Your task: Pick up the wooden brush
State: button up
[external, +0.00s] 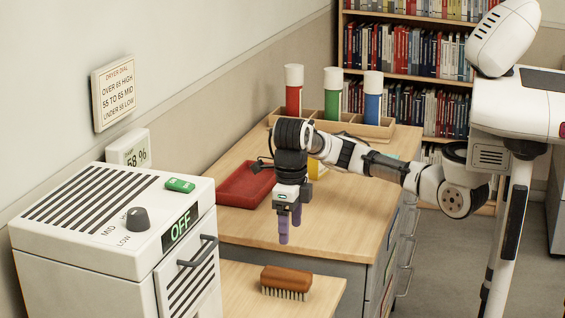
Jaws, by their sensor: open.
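The wooden brush (286,279) lies bristles down on a lower wooden surface at the bottom centre of the external view.
A white dryer (115,245) with a dial and an OFF display stands at the left. A red tray (245,186) lies on the desk (345,232) behind my gripper. A wooden rack (388,129) holds red, green and blue tubes. Bookshelves stand behind.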

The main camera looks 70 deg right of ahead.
aim_at(287, 272)
notch_tip(287, 272, down, 8)
jog(key=shift+f+b, duration=0.1)
jog(key=shift+b, duration=0.2)
jog(key=shift+w+f, duration=0.2)
jog(key=shift+f, duration=1.2)
jog(key=shift+w+f, duration=0.2)
jog(key=shift+f, duration=1.15)
jog(key=c, duration=1.1)
